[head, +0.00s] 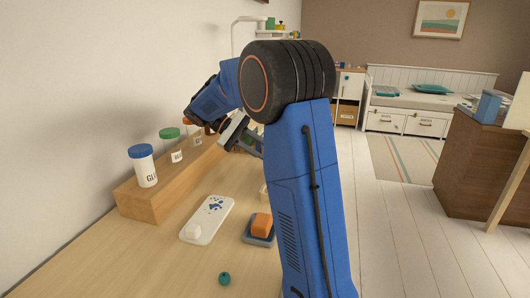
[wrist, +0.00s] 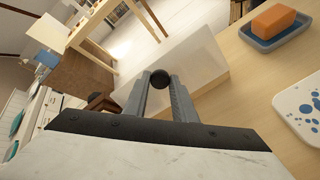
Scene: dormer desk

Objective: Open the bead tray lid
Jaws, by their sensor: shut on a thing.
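My gripper (wrist: 160,84) is shut on a small round dark knob (wrist: 160,77), which shows between the fingertips in the wrist view. Behind the knob is a pale, frosted lid panel (wrist: 190,42) of the bead tray. A light wooden side of the tray (wrist: 212,92) shows below the panel, to the right of the fingers. I cannot tell how far the lid is tilted, and no beads can be made out. In the head view my gripper (head: 250,146) is partly behind my arm. My arm hides most of the tray there.
An orange block (head: 262,225) sits on a blue-grey dish (head: 257,240). A white board with blue dots (head: 208,218) lies left of it, and a teal bead-like thing (head: 224,279) in front. Capped jars, one blue-lidded (head: 143,167), stand on a wooden riser (head: 160,200) along the wall.

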